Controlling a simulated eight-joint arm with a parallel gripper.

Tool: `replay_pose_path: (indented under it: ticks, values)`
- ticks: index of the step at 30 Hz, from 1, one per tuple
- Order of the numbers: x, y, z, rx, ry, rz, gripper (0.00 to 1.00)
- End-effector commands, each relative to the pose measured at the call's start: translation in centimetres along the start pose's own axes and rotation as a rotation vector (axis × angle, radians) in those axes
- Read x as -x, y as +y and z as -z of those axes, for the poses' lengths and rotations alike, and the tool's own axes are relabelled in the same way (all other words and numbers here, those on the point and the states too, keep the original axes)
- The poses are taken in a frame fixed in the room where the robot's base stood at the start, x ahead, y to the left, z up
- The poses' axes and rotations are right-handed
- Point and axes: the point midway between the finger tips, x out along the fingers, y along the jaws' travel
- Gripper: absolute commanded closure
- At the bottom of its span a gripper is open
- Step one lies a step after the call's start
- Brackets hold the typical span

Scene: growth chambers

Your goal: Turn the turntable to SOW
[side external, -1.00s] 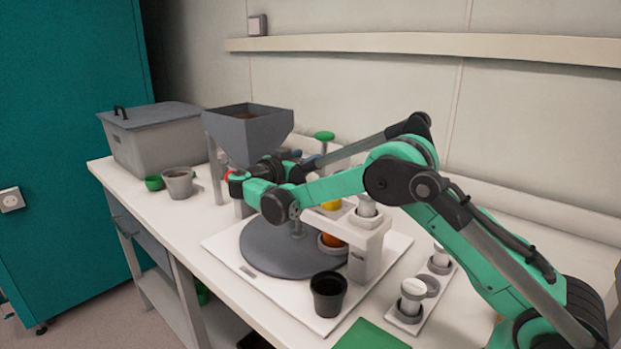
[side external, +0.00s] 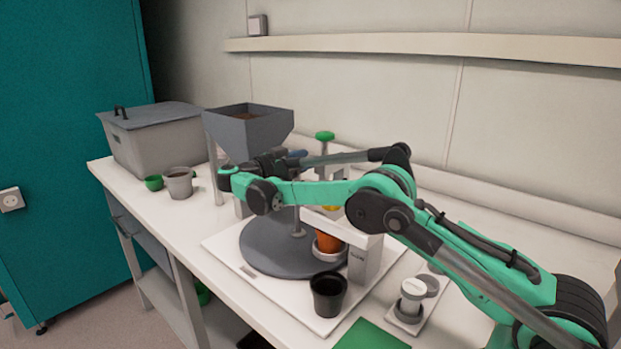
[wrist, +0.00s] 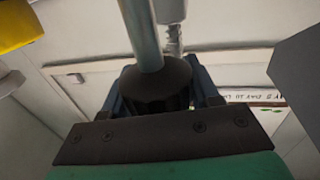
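The turntable (side external: 270,252) is a dark grey disc on a white base plate, with a small label at its front edge. A short upright post (side external: 298,230) stands on it; its upper part is hidden by my arm. In the wrist view my gripper (wrist: 158,88) has blue-grey fingers either side of a dark flared piece on a metal rod (wrist: 142,35). I cannot tell whether they touch it.
A grey hopper (side external: 247,130) stands close to my gripper. A green-topped dispenser (side external: 325,136) is behind. The white bracket (side external: 364,260) and a black pot (side external: 328,294) are at right front. A grey bin (side external: 155,140) and small pots are at left.

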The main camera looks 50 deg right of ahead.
Motion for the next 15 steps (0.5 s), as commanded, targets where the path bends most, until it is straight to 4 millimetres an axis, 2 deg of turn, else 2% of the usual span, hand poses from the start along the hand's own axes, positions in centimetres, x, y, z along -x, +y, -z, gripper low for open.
replay_pose_path:
  ticks: [1,3,11,15]
  values:
    - [0.1,0.0,0.0,0.000,0.001,0.000,0.32]
    - [0.1,0.0,0.0,0.000,0.001,0.000,0.14]
    - [0.0,0.0,0.0,0.000,0.000,0.001,0.14]
    - [1.0,-0.1,0.0,0.000,0.000,0.002,0.14]
